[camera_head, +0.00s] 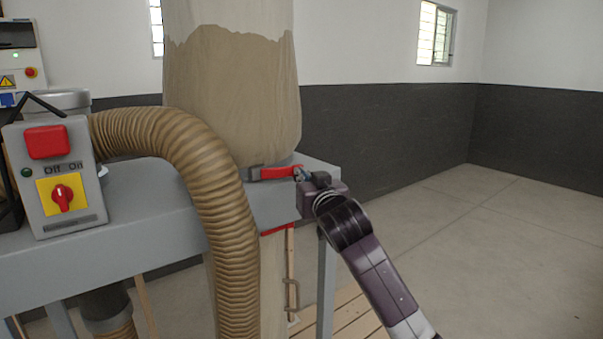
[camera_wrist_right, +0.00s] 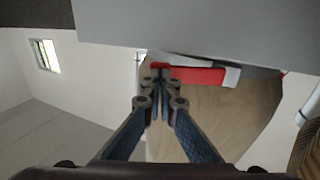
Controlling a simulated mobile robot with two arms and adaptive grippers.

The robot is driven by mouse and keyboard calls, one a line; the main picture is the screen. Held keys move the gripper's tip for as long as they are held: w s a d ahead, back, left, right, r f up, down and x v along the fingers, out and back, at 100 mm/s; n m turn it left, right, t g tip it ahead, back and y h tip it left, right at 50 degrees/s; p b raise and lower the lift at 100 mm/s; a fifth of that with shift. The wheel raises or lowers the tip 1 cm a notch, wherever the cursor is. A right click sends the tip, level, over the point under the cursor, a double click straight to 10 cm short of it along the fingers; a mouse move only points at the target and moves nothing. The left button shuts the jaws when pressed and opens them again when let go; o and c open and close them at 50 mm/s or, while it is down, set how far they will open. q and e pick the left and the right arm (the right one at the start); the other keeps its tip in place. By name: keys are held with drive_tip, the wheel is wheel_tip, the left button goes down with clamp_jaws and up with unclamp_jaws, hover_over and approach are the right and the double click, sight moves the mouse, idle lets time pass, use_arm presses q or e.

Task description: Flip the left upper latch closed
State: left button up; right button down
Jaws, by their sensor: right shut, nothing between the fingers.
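The upper latch is a red handle with a grey end (camera_head: 278,172), at the foot of the upper beige bag (camera_head: 232,90), along the top edge of the grey machine body (camera_head: 150,215). In the wrist view the red handle (camera_wrist_right: 198,75) lies along the grey body's edge, with its grey piece to the right. My right gripper (camera_head: 301,174) is shut and empty at the handle's right end in the head view. In the wrist view its closed fingertips (camera_wrist_right: 160,82) overlap the handle's left end; whether they touch is unclear. My left gripper is not in view.
A ribbed brown hose (camera_head: 215,200) arches in front of the machine, left of the latch. A switch box (camera_head: 55,178) stands further left. Another red strip (camera_head: 276,229) shows below the grey body. The floor to the right is clear.

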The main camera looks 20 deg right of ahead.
drive_tip(key=w, duration=0.1)
drive_tip(key=w+p, duration=0.1)
drive_tip(key=w, duration=0.1)
drive_tip(key=shift+w+d, duration=0.25)
drive_tip(key=shift+d, duration=0.15)
idle(0.4)
